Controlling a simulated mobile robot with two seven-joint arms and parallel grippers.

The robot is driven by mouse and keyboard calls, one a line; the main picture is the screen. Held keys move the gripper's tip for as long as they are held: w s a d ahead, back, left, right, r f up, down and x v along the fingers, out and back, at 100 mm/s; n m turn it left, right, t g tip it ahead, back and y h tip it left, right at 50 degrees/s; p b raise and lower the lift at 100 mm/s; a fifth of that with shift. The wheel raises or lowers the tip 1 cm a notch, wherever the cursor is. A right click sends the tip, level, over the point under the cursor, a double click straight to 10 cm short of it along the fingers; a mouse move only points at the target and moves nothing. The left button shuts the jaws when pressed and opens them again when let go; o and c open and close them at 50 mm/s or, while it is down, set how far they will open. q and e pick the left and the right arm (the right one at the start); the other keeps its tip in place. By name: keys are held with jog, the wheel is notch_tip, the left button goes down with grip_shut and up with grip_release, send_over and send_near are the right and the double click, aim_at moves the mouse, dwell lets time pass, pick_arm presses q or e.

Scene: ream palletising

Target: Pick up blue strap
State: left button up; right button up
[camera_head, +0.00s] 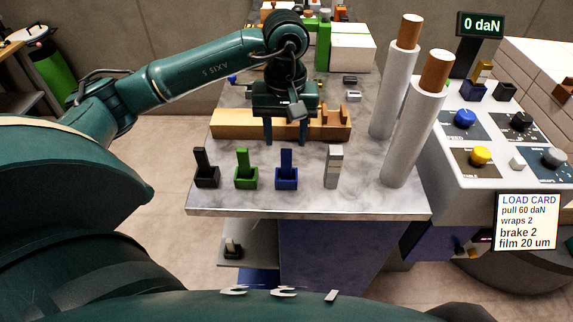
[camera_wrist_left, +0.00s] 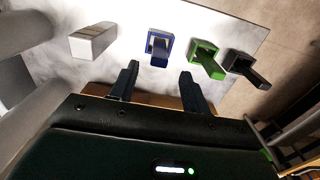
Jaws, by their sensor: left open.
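The blue strap (camera_head: 286,160) stands upright in a blue holder (camera_head: 287,180) near the front edge of the grey table. In the left wrist view the blue strap (camera_wrist_left: 158,45) shows from above, ahead of the fingers and roughly between their lines. My left gripper (camera_head: 285,142) is open and empty, pointing down just behind the blue holder, in front of the wooden block. Its two fingers (camera_wrist_left: 158,78) also show in the left wrist view, apart and with nothing between them. My right gripper is not in view.
A green piece (camera_head: 245,170) and a black piece (camera_head: 204,170) stand left of the blue one, a grey block (camera_head: 333,167) right. Behind is a wooden block (camera_head: 230,124). Two white rolls (camera_head: 418,125) stand at the right, beside a control panel (camera_head: 500,130).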

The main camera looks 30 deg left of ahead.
aim_at(286, 150)
pick_arm(q)
notch_tip(286, 150, down, 6)
jog(key=shift+s+d+r+p, duration=0.1)
jog(key=shift+d+r+p, duration=0.1)
jog(key=shift+p, duration=0.45)
grip_shut()
